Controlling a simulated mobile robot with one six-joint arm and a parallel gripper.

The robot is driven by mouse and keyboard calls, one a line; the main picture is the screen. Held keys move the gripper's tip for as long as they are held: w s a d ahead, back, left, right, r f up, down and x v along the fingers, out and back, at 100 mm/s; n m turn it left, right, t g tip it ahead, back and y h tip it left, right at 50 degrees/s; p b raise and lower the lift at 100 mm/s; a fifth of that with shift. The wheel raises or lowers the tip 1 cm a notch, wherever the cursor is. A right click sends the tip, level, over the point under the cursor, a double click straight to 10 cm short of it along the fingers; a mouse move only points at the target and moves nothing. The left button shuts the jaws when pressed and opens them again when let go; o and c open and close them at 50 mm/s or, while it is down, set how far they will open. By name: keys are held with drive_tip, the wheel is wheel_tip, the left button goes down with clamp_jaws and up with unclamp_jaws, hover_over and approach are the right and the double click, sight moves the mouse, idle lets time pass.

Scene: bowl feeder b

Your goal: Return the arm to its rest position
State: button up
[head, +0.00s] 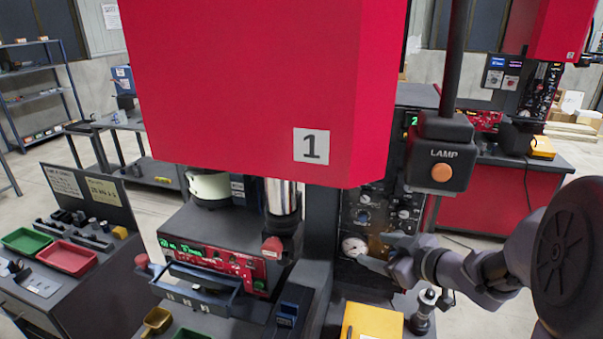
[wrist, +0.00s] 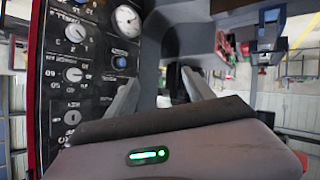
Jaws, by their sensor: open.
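My gripper (head: 372,254) is in front of the dark control panel (head: 378,205) of the red machine marked 1, close to a round white gauge (head: 354,247). My arm reaches in from the right edge of the head view. In the wrist view my gripper (wrist: 158,88) is open, its two fingers apart with nothing held between them. The panel's knobs (wrist: 73,74) and the gauge (wrist: 127,20) show on the left of that view. I cannot tell whether the fingertips touch the panel.
A lamp box (head: 441,155) hangs on a dark pole above my gripper. The red machine cover (head: 250,90) fills the upper middle. A yellow box (head: 371,322) and a dark upright knob (head: 425,305) stand below my arm. A bench with green and red trays (head: 67,257) is at left.

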drive_tip(key=s+d+r+m+h+b, duration=0.2)
drive_tip(key=s+d+m+h+b, duration=0.1)
drive_tip(key=s+m+h+b, duration=0.4)
drive_tip(key=s+a+f+m+g+y+b, duration=0.1)
drive_tip(key=s+a+f+m+g, duration=0.1)
drive_tip(key=s+a, duration=0.5)
drive_tip(key=s+a+f+m+g+y+b, duration=0.2)
drive_tip(key=s+a+f, duration=0.5)
drive_tip(key=s, duration=0.7)
drive_tip(key=shift+s+m+g, duration=0.2)
drive_tip(key=shift+m+g, duration=0.5)
drive_tip(key=shift+m, duration=0.5)
drive_tip(key=shift+f, duration=0.1)
